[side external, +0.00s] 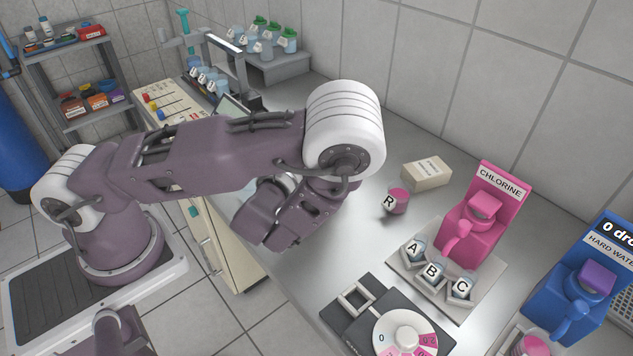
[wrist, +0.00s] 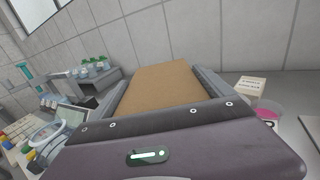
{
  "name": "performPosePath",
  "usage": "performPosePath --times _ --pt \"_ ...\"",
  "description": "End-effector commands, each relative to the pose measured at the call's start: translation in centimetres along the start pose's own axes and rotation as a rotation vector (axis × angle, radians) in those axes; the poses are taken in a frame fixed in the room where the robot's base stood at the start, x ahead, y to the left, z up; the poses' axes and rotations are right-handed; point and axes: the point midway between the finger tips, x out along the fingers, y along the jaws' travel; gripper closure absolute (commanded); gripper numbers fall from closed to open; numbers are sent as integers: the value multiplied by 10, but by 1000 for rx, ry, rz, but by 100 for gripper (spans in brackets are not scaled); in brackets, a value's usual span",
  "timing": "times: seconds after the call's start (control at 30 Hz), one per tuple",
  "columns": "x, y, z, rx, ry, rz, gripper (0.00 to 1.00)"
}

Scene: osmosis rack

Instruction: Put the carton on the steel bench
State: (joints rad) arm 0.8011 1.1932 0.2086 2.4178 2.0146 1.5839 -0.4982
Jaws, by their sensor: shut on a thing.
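My gripper (wrist: 165,76) is shut on a plain brown carton (wrist: 160,92), with one finger along each side of it in the wrist view. The carton appears level in the jaws. In the side external view my arm hides the carton and the gripper's fingers; only my folded wrist shows above the bench's near edge. The steel bench (side external: 340,243) is a long grey top along the tiled wall. I cannot tell the gap between the carton and the bench.
A cream labelled box (side external: 427,173) and a pink-filled cup marked R (side external: 396,201) stand on the bench. Nearby are the pink chlorine stand (side external: 484,212), a tray of A, B, C cups (side external: 437,269), a dial device (side external: 405,335) and a blue stand (side external: 580,285). Bare steel lies left of cup R.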

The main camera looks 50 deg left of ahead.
Motion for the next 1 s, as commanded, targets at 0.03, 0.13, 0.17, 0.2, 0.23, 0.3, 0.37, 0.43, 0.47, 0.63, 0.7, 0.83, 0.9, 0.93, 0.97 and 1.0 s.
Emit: performPosePath --times 0.03,0.13,0.17,0.2,0.23,0.3,0.37,0.43,0.47,0.63,0.7,0.83,0.9,0.93,0.97,1.0 --pt "9 0 4 6 -2 -44 58" --pt "26 -8 7 10 -2 -178 58" --pt "29 -10 6 10 -2 -216 58" --pt "32 -13 5 10 -1 -263 58" --pt "34 -14 4 9 -1 -293 58" --pt "36 -18 2 6 -2 -342 58" --pt "37 -19 1 2 -1 -360 58" --pt "37 -20 1 0 -2 -362 58" --pt "37 -20 1 0 -2 -362 58" --pt "37 -20 -9 2 0 -362 58" --pt "37 -20 -26 3 0 -362 58" --pt "37 -20 -47 1 -3 -362 58" --pt "37 -20 -62 1 -3 -361 58" --pt "37 -20 -69 1 -2 -361 58" --pt "37 -20 -75 1 -2 -361 58" --pt "37 -20 -83 0 -3 -361 58"
